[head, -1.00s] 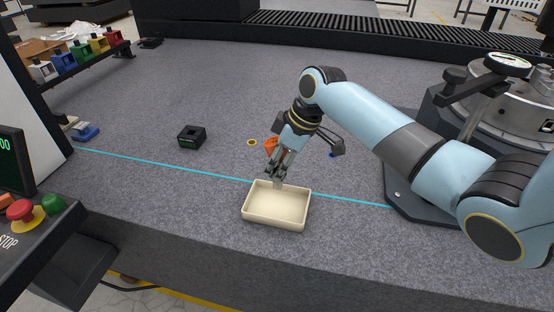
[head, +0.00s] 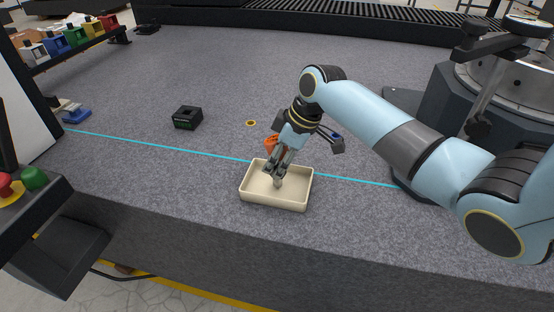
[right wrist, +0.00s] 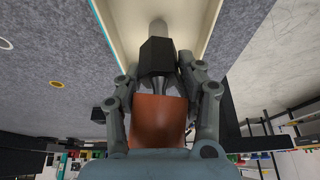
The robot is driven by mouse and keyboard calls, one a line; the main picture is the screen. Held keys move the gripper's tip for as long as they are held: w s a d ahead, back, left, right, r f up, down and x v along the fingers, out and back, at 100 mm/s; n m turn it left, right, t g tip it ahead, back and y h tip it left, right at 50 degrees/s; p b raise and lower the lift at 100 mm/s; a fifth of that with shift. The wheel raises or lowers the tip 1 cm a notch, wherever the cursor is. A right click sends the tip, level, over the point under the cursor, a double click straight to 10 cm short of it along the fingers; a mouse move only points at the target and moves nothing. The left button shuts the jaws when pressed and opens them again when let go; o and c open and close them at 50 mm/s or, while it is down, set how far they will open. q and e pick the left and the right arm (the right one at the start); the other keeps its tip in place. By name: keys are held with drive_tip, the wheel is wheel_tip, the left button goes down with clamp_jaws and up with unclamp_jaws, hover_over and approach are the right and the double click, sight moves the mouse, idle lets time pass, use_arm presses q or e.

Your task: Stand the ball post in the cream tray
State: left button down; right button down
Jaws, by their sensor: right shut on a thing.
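The cream tray (head: 248,194) lies on the granite bed near its front edge, in the middle of the head view. My right gripper (head: 275,169) points down into the tray area, shut on the ball post (head: 277,182), whose pale lower end shows below the fingers. In the right wrist view the ball post (right wrist: 155,57) shows a black hexagonal body and a pale round end, between the fingers of my gripper (right wrist: 158,73). The tray's pale inside (right wrist: 128,23) is behind it. I cannot tell whether the post touches the tray floor. My left gripper is not in view.
A black square block (head: 187,118) and a yellow ring (head: 251,123) lie behind the tray. A cyan line (head: 200,152) crosses the bed. A control box with a green button (head: 34,178) is at left, and a round dial-topped machine (head: 505,80) at right.

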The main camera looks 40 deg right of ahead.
drive_tip(key=shift+f, duration=0.35)
drive_tip(key=c, duration=0.7)
unclamp_jaws()
drive_tip(key=shift+v, duration=3.8)
drive_tip(key=v, duration=0.7)
drive_tip(key=shift+s+d+r, duration=0.1)
drive_tip(key=shift+r, duration=0.1)
